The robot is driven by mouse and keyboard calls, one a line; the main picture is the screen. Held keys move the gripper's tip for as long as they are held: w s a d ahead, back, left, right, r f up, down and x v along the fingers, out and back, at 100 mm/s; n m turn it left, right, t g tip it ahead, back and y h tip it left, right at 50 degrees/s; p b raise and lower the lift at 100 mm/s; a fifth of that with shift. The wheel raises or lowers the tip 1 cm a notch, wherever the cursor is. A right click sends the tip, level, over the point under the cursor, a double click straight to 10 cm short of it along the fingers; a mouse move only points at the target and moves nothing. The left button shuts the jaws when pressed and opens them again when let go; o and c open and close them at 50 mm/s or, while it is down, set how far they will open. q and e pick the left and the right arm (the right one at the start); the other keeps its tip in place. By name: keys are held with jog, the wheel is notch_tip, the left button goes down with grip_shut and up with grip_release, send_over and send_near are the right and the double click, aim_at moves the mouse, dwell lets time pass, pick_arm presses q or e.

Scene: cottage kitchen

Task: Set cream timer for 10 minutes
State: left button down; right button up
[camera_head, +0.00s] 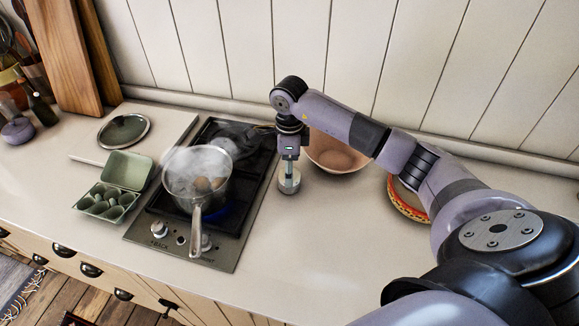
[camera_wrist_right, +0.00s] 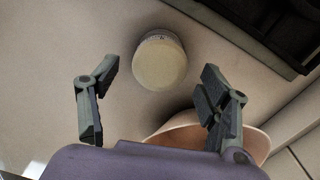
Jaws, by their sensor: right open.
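The cream timer (camera_head: 289,182) stands upright on the counter, just right of the stove, in the head view. In the right wrist view the timer (camera_wrist_right: 160,62) shows as a round cream top with a marked rim. My right gripper (camera_head: 289,165) is above the timer, pointing down; part of its fingers is hard to make out there. In the right wrist view the gripper (camera_wrist_right: 155,95) is open, with its two fingers apart. The timer appears beyond the fingertips, roughly between them, and no contact shows. My left gripper is not in view.
A steaming glass-lidded or glass pot (camera_head: 197,180) is on the lit stove (camera_head: 150,222), its handle toward the front. A pink bowl (camera_head: 338,152) stands behind the right gripper. A green egg carton (camera_head: 128,168) is left of the stove. The front right counter (camera_head: 300,260) is clear.

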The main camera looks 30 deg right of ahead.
jog(key=shift+f, duration=0.8)
jog(key=shift+c, duration=0.2)
jog(key=c, duration=1.1)
jog(key=shift+m+b, duration=0.35)
jog(key=shift+m, duration=0.25)
jog(key=o, duration=1.1)
jog(key=shift+o, duration=0.2)
jog(key=shift+r, duration=0.1)
notch_tip(320, 180, up, 12)
